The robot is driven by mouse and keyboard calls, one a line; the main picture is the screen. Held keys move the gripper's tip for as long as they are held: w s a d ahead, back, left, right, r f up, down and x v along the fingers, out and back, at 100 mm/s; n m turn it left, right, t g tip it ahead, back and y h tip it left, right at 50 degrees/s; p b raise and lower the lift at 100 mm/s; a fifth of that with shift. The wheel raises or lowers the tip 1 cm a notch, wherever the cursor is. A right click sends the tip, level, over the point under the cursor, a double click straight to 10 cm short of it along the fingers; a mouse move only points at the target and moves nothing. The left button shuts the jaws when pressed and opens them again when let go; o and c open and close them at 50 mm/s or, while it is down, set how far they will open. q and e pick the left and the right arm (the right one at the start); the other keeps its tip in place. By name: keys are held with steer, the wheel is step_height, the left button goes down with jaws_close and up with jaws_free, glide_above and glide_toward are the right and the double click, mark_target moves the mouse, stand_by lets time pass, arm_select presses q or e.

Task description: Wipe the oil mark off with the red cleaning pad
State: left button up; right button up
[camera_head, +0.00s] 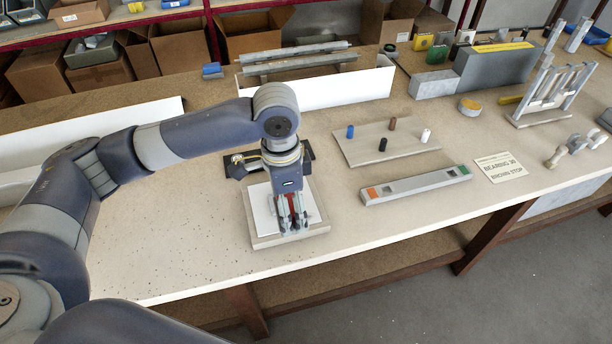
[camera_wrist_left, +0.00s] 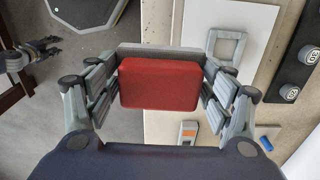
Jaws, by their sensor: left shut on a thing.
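My left gripper (camera_head: 291,222) is shut on the red cleaning pad (camera_head: 292,204). In the left wrist view the pad (camera_wrist_left: 160,84) sits squarely between the fingers (camera_wrist_left: 160,85). The gripper is over the white plate (camera_head: 262,218), which lies on a wooden board (camera_head: 262,242) near the table's front edge. Part of the plate (camera_wrist_left: 250,18) also shows in the left wrist view. I cannot tell whether the pad touches the plate. No oil mark is visible; the gripper and pad hide part of the plate.
Right of the plate are a grey bar (camera_head: 415,184) with coloured ends and a board with several small pegs (camera_head: 383,144). A printed card (camera_head: 500,167) lies farther right. A white profile (camera_head: 330,90) stands behind. The table (camera_head: 190,230) is clear to the plate's left.

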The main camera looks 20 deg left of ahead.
arm_select(q)
steer(key=shift+w+d+r+m+p, duration=0.2)
steer(key=shift+w+m+p, duration=0.25)
steer(key=shift+m, duration=0.45)
steer(key=m, duration=0.1)
steer(key=w+m+p, duration=0.1)
steer(key=m, duration=0.1)
steer(key=shift+w+d, duration=0.15)
steer(key=shift+w, duration=0.15)
steer(key=w+m+p, duration=0.1)
steer(key=m, duration=0.3)
steer(key=w+f+m+p, duration=0.1)
steer(key=w+m+p, duration=0.1)
steer(key=m, duration=0.2)
steer(key=w+m+p, duration=0.1)
steer(key=m+p, duration=0.1)
steer(key=m, duration=0.2)
steer(key=shift+w+d+f+m, duration=0.3)
steer(key=shift+d+f+m, duration=0.1)
